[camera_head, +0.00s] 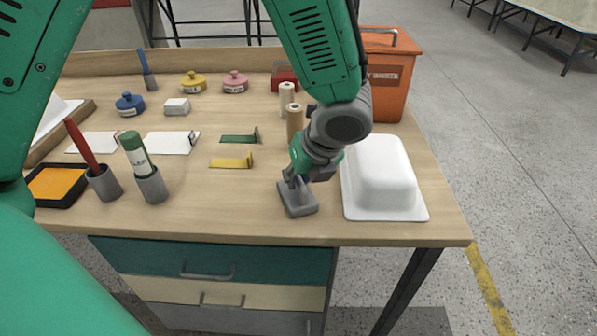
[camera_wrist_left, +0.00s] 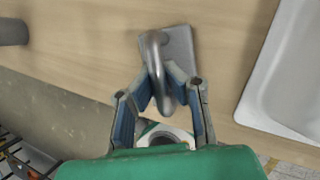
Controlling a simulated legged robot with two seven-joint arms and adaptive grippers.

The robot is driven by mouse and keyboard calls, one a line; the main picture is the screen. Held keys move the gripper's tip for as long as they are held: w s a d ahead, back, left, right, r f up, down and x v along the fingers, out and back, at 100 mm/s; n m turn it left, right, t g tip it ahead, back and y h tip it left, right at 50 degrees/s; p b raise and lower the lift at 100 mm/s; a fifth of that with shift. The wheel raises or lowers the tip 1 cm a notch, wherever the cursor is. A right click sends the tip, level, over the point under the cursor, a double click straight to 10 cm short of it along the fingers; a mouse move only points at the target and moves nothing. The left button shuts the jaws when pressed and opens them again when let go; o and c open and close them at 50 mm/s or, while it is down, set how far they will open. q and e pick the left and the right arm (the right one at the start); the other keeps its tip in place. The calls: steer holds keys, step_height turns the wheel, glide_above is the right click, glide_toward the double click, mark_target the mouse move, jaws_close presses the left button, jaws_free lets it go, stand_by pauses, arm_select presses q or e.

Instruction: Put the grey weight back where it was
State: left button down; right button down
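The grey weight (camera_head: 298,201) is a flat grey block with an arched handle, near the table's front edge, just left of the white tub shell (camera_head: 384,178). It appears to rest on the table (camera_head: 230,210). My left gripper (camera_head: 295,180) is above it, pointing down. In the left wrist view the weight's plate (camera_wrist_left: 181,48) lies ahead, and the gripper's blue-padded fingers (camera_wrist_left: 160,80) are closed in on both sides of the handle and seem to touch it. The tub shell's rim also shows in the left wrist view (camera_wrist_left: 262,95). My right gripper is not in view.
An orange waste bin (camera_head: 385,85) stands behind the shell. Wooden rolls (camera_head: 294,122) stand behind the gripper. Yellow (camera_head: 230,162) and green (camera_head: 240,138) angle pieces lie left. Cups holding a red tool (camera_head: 105,183) and a green bottle (camera_head: 152,187) stand further left.

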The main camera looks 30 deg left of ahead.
arm_select(q)
steer(key=c, duration=1.7)
jaws_free()
steer(key=p+v, duration=0.3)
steer(key=v, duration=0.9)
steer(key=shift+r, duration=0.15)
